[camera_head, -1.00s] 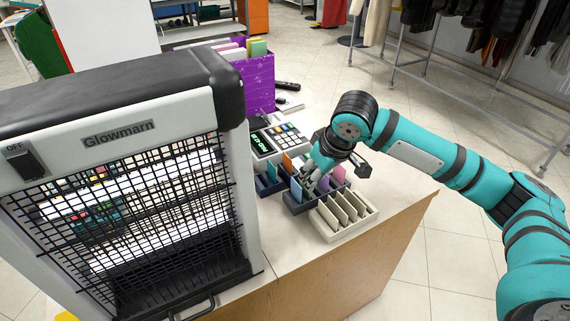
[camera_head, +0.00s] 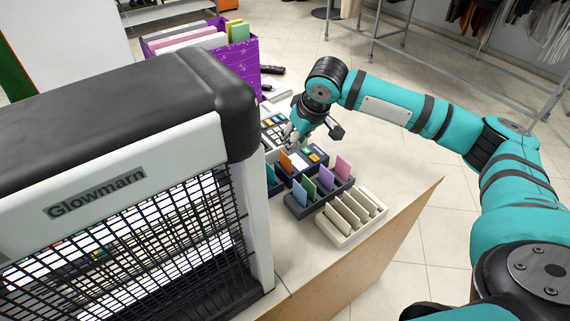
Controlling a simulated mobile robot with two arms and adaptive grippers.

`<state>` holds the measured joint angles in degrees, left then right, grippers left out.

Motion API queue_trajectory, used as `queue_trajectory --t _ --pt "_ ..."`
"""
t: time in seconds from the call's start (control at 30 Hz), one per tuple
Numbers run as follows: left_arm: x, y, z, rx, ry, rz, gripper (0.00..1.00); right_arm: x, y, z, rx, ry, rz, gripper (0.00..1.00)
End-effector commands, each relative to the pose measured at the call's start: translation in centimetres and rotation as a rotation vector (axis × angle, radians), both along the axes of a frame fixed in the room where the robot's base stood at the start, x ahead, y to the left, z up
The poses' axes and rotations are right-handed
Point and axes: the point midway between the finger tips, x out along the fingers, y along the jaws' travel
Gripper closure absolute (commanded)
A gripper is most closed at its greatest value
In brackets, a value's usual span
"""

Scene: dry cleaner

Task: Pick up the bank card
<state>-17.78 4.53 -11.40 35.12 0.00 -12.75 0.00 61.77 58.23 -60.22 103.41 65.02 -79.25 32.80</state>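Several thin upright cards stand in small trays on the counter; I cannot tell which one is the bank card. An orange card (camera_head: 286,162) stands in the rear dark tray. A green card (camera_head: 308,187), a purple card (camera_head: 326,178) and a pink card (camera_head: 342,167) stand in the middle dark tray (camera_head: 299,211). Cream cards (camera_head: 349,209) fill the front white tray (camera_head: 340,240). My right gripper (camera_head: 289,137) points down behind the orange card, near the keypad. Its fingers are small and partly hidden, and no held card is clear. My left gripper is out of view.
A large Glowmarn heater-like appliance (camera_head: 97,192) with a black grille blocks the left of the counter. A keypad device (camera_head: 272,130) and a purple box (camera_head: 245,58) stand behind the trays. Bare counter (camera_head: 395,177) lies to the right. Clothes racks (camera_head: 440,60) stand behind.

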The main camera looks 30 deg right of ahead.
Motion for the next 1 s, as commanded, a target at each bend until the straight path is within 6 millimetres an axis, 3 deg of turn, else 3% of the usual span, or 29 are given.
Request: queue_trajectory --t 0.2,0.53,0.73,1.0 --pt "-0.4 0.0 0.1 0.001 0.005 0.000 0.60 1.5 0.2 -3.8 -0.002 0.002 0.001 0.69" --pt "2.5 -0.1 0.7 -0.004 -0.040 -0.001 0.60 2.4 0.6 -6.4 -0.002 0.002 0.001 0.69" --pt "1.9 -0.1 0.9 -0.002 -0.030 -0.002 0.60 3.3 0.9 -9.2 -0.001 0.002 0.001 0.69" --pt "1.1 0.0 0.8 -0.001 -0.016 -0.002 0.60 3.6 1.0 -9.9 -0.001 -0.001 0.002 0.69"
